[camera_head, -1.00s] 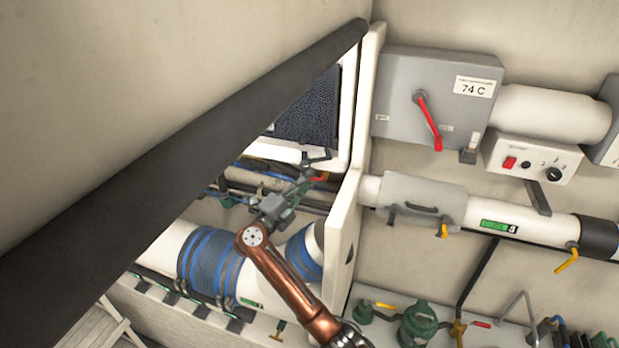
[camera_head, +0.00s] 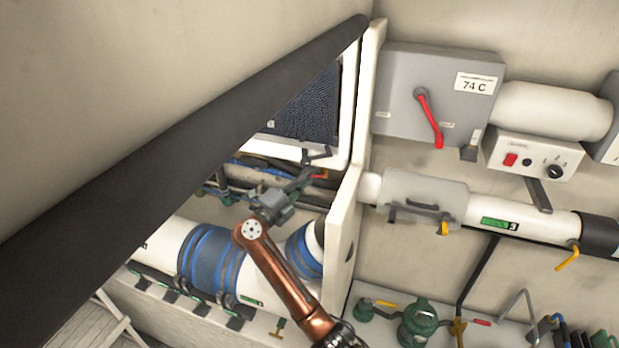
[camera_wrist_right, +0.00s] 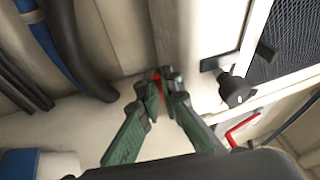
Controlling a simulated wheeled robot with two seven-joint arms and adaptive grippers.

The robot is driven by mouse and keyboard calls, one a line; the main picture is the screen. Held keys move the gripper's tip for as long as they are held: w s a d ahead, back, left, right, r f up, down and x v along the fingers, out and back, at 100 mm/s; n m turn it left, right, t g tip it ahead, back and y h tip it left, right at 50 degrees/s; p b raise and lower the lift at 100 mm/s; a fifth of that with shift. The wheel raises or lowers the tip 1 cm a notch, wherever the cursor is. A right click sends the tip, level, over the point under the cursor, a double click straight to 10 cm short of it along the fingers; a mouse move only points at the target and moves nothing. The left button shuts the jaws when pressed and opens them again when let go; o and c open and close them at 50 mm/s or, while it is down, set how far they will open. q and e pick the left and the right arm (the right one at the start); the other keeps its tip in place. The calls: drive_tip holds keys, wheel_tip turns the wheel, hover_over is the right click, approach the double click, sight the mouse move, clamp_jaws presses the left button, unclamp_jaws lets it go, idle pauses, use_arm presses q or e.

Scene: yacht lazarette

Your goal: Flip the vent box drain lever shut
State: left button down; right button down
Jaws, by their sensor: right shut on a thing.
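The vent box appears to be the white-framed unit with a dark mesh panel (camera_head: 308,112), and the mesh also shows in the wrist view (camera_wrist_right: 290,40). Just below its lower edge is a small red lever (camera_head: 319,176). My right gripper (camera_head: 308,178) reaches it from the lower left. In the wrist view, my right gripper's green fingers (camera_wrist_right: 160,88) are shut on the red lever (camera_wrist_right: 157,75) at their tips, hiding most of it. My left gripper is not in view.
A dark knob on a bracket (camera_wrist_right: 234,90) sits close to the right of my fingers. Dark and blue hoses (camera_head: 270,165) run behind my gripper. A white upright panel (camera_head: 342,240) stands to the right. A grey box with a red handle (camera_head: 430,118) is mounted beyond it.

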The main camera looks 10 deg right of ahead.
idle(0.3)
drive_tip(key=c, duration=2.4)
unclamp_jaws()
